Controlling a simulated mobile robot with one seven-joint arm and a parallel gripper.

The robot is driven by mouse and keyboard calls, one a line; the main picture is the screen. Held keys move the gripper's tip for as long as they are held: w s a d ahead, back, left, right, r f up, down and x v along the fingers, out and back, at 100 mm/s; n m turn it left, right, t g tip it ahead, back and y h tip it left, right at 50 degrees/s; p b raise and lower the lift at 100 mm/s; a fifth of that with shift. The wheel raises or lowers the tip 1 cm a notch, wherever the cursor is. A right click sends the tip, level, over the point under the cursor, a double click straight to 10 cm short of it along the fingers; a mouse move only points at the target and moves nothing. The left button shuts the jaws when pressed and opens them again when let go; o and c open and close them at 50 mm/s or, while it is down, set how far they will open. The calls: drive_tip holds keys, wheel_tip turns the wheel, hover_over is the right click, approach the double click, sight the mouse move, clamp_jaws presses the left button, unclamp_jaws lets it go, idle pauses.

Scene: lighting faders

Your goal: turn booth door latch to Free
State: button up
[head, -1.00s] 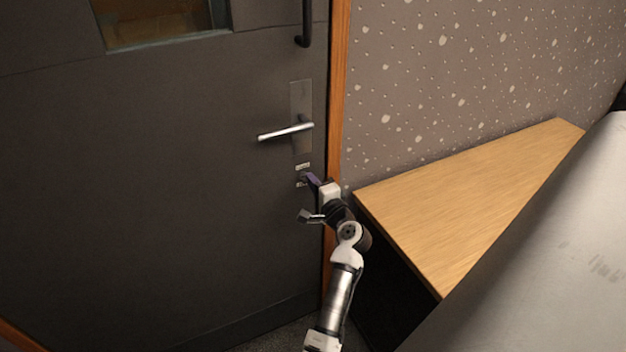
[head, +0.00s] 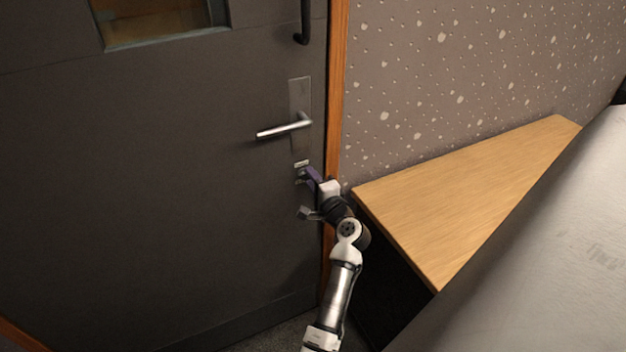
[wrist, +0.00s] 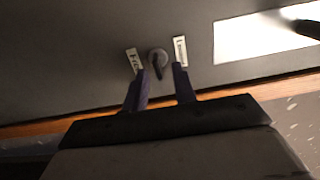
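The booth door latch (wrist: 158,60) is a small round knob with a dark turn piece, seen in the wrist view on the dark grey door (head: 180,180). A pale label (wrist: 133,61) that seems to read Free is on its left in that view. Another pale label (wrist: 180,50), unreadable, is on its right. My gripper (wrist: 160,70) is open, its two purple fingers apart on either side of the turn piece. I cannot tell if either finger touches it. In the head view my gripper (head: 305,177) is at the door below the handle and mostly hides the latch.
A silver lever handle (head: 285,130) on a metal plate sits just above the latch. A black pull bar (head: 304,22) is higher up. The orange wooden door frame (head: 337,100) and a wooden bench or shelf (head: 470,190) are close on the right of my arm.

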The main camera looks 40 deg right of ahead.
drive_tip(key=shift+s, duration=0.1)
drive_tip(key=b+v, duration=0.3)
drive_tip(key=v, duration=1)
drive_tip(key=shift+s, duration=0.35)
